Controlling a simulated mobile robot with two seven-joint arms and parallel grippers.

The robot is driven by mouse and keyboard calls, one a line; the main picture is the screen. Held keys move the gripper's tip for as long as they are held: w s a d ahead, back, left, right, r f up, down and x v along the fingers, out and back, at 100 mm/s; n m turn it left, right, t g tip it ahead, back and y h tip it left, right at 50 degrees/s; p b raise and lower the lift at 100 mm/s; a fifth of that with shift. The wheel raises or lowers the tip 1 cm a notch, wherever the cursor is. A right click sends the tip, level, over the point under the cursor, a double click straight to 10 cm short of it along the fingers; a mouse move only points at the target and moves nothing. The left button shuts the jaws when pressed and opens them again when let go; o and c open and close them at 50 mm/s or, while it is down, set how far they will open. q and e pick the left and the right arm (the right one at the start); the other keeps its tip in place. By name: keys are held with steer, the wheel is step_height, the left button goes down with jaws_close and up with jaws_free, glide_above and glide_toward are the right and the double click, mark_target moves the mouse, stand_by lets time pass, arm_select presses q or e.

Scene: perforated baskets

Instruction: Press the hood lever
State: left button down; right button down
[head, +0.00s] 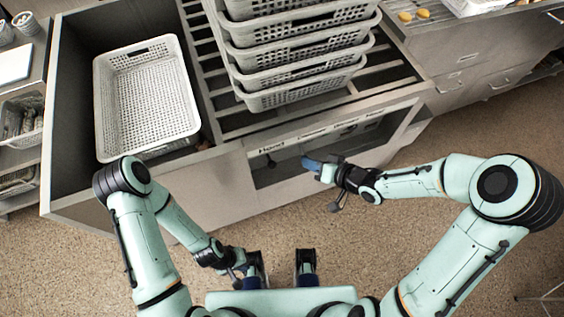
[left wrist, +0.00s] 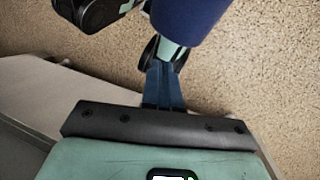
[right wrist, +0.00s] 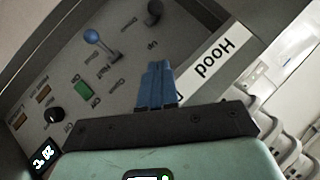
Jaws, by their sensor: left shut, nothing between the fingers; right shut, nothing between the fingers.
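A control panel (right wrist: 120,75) with a white "Hood" label (right wrist: 213,62) fills much of the right wrist view. A lever with a blue ball knob (right wrist: 91,36) sticks out of it at the upper left. My right gripper (right wrist: 157,85) is shut and empty; in that view its blue fingertips show between the lever and the label, apart from the knob. In the head view my right gripper (head: 312,163) is at the front of the counter recess. My left gripper (left wrist: 162,85) is shut and empty, low over the floor; in the head view it (head: 238,272) is near my base.
The panel also has a green switch (right wrist: 82,89), a black knob (right wrist: 54,115) and a second dark knob (right wrist: 155,8). Stacked perforated baskets (head: 295,55) stand on the slatted counter. One empty basket (head: 190,125) sits in the left bay. The floor in front is clear.

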steer(key=b, duration=0.4)
glide_toward(269, 159)
steer(key=shift+x, duration=1.75)
steer(key=shift+d, duration=0.1)
